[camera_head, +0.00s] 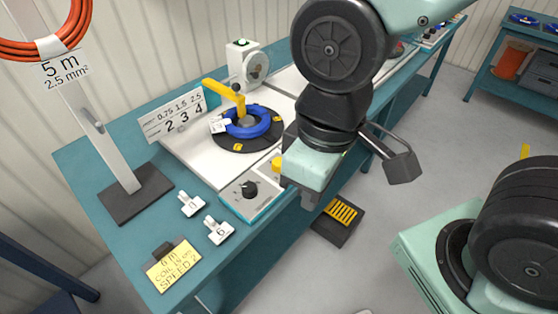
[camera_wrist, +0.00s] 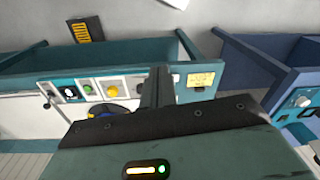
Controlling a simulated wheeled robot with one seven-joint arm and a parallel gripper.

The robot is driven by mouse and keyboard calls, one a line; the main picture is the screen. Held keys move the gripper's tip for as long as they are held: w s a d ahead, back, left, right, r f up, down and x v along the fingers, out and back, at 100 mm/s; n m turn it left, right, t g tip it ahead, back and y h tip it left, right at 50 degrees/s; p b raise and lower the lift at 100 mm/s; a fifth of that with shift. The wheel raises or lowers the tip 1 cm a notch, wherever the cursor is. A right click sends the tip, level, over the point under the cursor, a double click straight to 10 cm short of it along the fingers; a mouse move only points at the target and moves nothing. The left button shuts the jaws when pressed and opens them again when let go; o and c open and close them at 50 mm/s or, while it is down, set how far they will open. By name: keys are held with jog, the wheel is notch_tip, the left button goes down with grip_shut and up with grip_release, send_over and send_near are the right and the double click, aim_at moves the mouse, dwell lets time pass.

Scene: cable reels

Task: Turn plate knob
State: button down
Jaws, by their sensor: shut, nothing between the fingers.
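A black pointer knob (camera_head: 250,189) stands on a white panel (camera_head: 239,204) at the front edge of the bench, with a yellow button (camera_head: 277,163) beside it. My gripper (camera_head: 308,203) hangs to the right of this knob in the head view, apart from it. In the wrist view my fingers (camera_wrist: 155,84) are together and empty, and they cover part of the panel. There I see the yellow button (camera_wrist: 112,90), a green button (camera_wrist: 87,89) and a dark round dial (camera_wrist: 70,93). I cannot read any knob label.
A blue cable coil (camera_head: 262,128) lies on a black round plate under a yellow arm (camera_head: 225,90). A post stand (camera_head: 120,155), number tags (camera_head: 219,229) and a yellow card (camera_head: 173,265) are to the left. A pedal (camera_head: 337,219) is on the floor.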

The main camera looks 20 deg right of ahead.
jog(key=c, duration=1.8)
grip_release()
jog(key=o, duration=0.5)
jog(key=shift+w+d+f+n, duration=0.15)
jog(key=shift+w+n, duration=0.15)
jog(key=shift+w, duration=0.05)
jog(key=o, duration=0.4)
jog(key=w+d+f+n+t+h, duration=0.1)
jog(key=w+d+f+n+t, duration=0.1)
jog(key=w+n, duration=0.5)
jog(key=shift+w+d, duration=0.25)
jog(key=shift+w, duration=0.25)
jog(key=n+t+b, duration=0.2)
jog(key=n, duration=1.8)
send_over(276, 163)
jog(key=s, duration=0.7)
notch_tip(276, 163, down, 8)
jog(key=shift+t, duration=0.3)
jog(key=b+x, duration=0.5)
jog(key=x, duration=0.3)
jog(key=b+x, duration=0.5)
jog(key=x, duration=0.3)
jog(key=shift+w+d+f, duration=0.2)
jog(key=shift+d, duration=0.05)
jog(key=shift+c, duration=0.3)
jog(key=c, duration=0.9)
